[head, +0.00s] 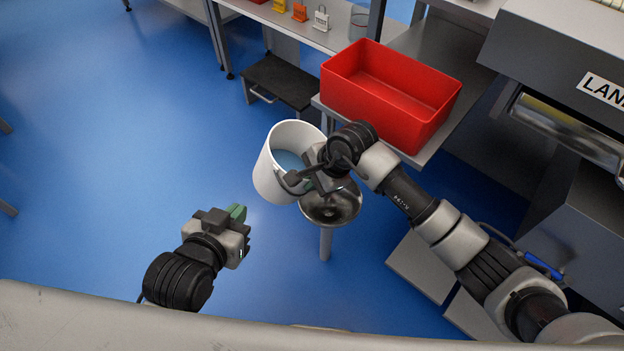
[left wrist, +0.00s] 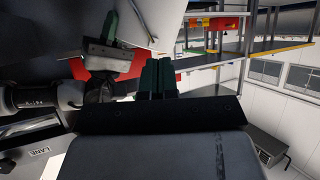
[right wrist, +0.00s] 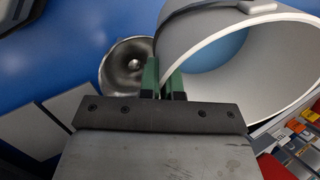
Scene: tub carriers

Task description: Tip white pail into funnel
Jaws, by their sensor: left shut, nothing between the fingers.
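The white pail (head: 268,180) is held off the floor beside the funnel, its mouth leaning up and to the right. Pale blue contents (head: 290,160) show inside it. My right gripper (right wrist: 164,82) is shut on the pail's rim; in the head view the wrist hides the grip. The steel funnel (head: 345,210) stands on a post just below and right of the pail, partly covered by my right gripper; its bowl also shows in the right wrist view (right wrist: 126,65). My left gripper (head: 238,214) is shut and empty, left of and below the pail, apart from it.
A red bin (head: 375,95) sits on a grey bench behind the funnel. A black step stool (head: 280,82) stands behind the pail. A dark machine (head: 560,110) marked LANE is at right. Blue floor (head: 130,150) is clear at left.

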